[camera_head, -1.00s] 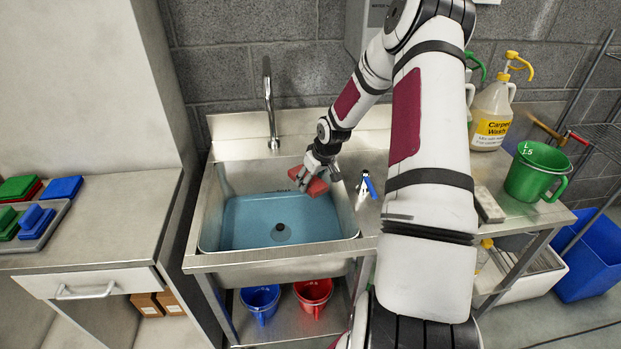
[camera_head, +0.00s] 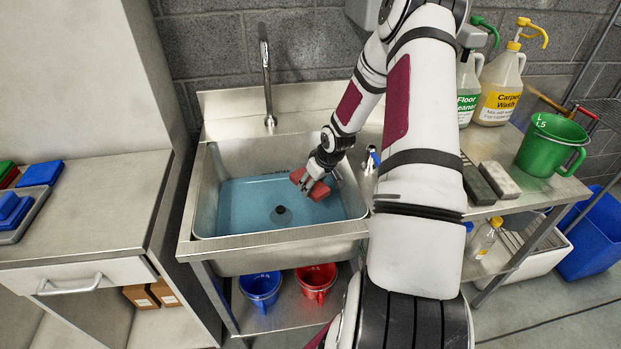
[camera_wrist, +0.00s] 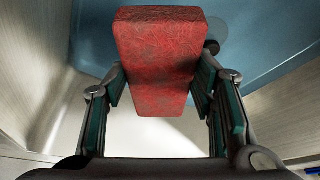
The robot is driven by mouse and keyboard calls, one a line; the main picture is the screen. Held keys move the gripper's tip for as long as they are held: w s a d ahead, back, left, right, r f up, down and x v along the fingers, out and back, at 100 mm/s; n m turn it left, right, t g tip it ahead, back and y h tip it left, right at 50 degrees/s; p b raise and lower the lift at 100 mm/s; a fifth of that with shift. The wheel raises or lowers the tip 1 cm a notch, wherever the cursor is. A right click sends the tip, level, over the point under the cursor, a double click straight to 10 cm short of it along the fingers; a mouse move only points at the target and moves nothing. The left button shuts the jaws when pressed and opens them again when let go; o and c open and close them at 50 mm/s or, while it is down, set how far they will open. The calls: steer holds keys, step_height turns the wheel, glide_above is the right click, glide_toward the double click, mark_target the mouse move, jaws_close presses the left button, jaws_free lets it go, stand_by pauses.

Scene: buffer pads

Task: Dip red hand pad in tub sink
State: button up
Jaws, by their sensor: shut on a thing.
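The red hand pad (camera_head: 311,185) is held between the fingers of my gripper (camera_head: 318,174), inside the right part of the tub sink. In the wrist view the pad (camera_wrist: 158,60) is a red textured block, with a finger of my gripper (camera_wrist: 160,90) pressed on each side. The tub sink (camera_head: 240,153) is steel and holds blue water (camera_head: 245,207) with a dark round drain piece. The pad appears over the right side of the water. I cannot tell whether its lower edge touches the water.
A faucet (camera_head: 267,85) stands at the sink's back edge. To the right are a green measuring jug (camera_head: 550,146), two jugs with pumps and two blocks. A tray with blue pads (camera_head: 42,200) lies on the left counter. Blue and red buckets (camera_head: 316,280) stand below.

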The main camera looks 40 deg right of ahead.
steer(key=shift+f+b, duration=4.1)
steer(key=shift+f, duration=1.8)
step_height(320, 180, up, 27)
steer(key=p, duration=1.7)
steer(key=shift+r, duration=0.15)
